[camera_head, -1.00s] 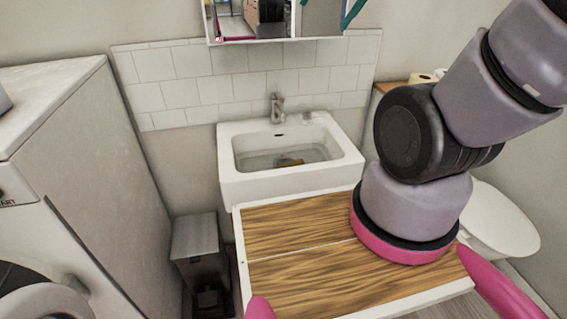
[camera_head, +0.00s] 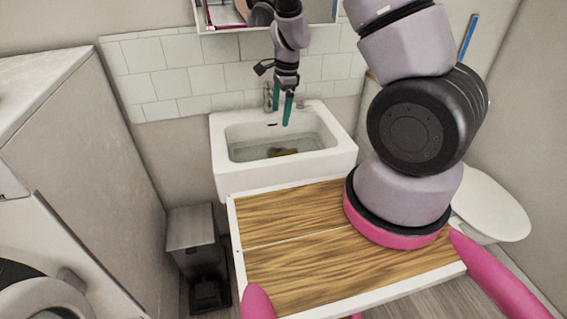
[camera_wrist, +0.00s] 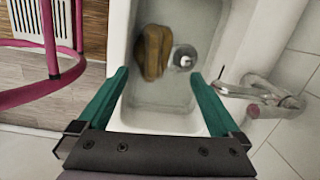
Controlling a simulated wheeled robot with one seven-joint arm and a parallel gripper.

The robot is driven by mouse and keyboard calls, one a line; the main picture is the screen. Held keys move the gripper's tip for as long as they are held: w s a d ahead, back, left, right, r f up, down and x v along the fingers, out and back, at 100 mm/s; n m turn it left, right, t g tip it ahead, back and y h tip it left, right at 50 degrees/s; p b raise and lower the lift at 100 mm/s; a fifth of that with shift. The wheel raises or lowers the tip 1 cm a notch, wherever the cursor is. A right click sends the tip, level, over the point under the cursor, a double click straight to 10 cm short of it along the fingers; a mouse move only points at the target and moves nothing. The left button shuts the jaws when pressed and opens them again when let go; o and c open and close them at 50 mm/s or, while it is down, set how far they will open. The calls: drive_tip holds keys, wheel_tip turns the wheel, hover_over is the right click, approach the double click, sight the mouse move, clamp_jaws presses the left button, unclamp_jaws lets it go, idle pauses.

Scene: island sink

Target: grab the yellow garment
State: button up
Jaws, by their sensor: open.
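The yellow garment is a small brownish-yellow lump (camera_head: 284,152) lying in the basin of the white sink (camera_head: 222,165). In the wrist view the garment (camera_wrist: 152,52) lies in the basin beside the round drain (camera_wrist: 184,57). My gripper (camera_head: 281,108) hangs above the sink with its two green fingers pointing down. In the wrist view my gripper (camera_wrist: 160,98) is open and empty, its fingers wide apart. The garment shows beyond the fingertips, a little left of the middle between them, and apart from them.
The faucet (camera_wrist: 255,88) stands at the back of the sink, close to one finger in the wrist view. A mirror cabinet (camera_head: 230,14) hangs above. A washing machine (camera_head: 60,190) stands at left, a grey bin (camera_head: 190,230) beside the sink, and a toilet (camera_head: 490,210) at right.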

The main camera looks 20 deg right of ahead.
drive_tip(key=m+h, duration=0.1)
hover_over(285, 153)
drive_tip(key=f, duration=1.1)
drive_tip(key=shift+w+d+f, duration=0.1)
drive_tip(key=shift+w+d, duration=0.05)
drive_tip(key=shift+w, duration=0.15)
drive_tip(key=f, duration=0.5)
drive_tip(key=shift+s+f, duration=0.2)
drive_tip(key=shift+f, duration=0.15)
drive_tip(key=c, duration=1.3)
drive_tip(key=shift+o, duration=0.2)
drive_tip(key=shift+r, duration=0.15)
